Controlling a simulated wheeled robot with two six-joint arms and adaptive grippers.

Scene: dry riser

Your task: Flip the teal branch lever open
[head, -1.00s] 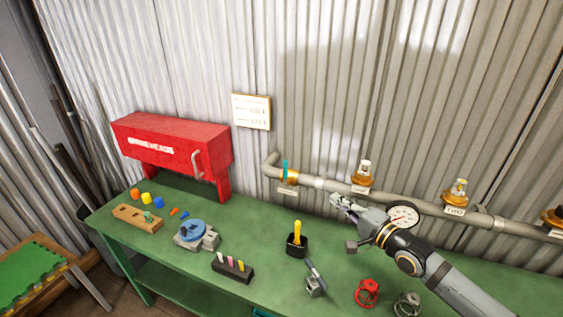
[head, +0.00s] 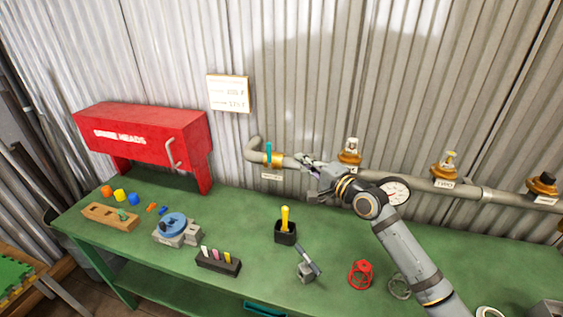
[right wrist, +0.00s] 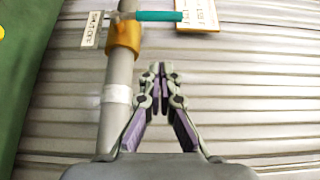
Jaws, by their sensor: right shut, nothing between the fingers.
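The teal lever (head: 268,153) stands upright on a brass valve (head: 272,160) near the left end of the grey wall pipe. In the right wrist view the teal lever (right wrist: 158,16) points across from the brass valve body (right wrist: 123,38), at right angles to the pipe. My right gripper (head: 304,160) is to the right of the lever, close to the pipe and apart from the lever. In the right wrist view its fingertips (right wrist: 161,68) are together with nothing between them. My left gripper is out of view.
The pipe (head: 410,180) runs right along the corrugated wall with a gauge (head: 395,192) and several brass fittings. A red box (head: 145,140) stands at the left of the green bench (head: 190,270). A yellow-handled tool in a black holder (head: 285,227) stands below my gripper.

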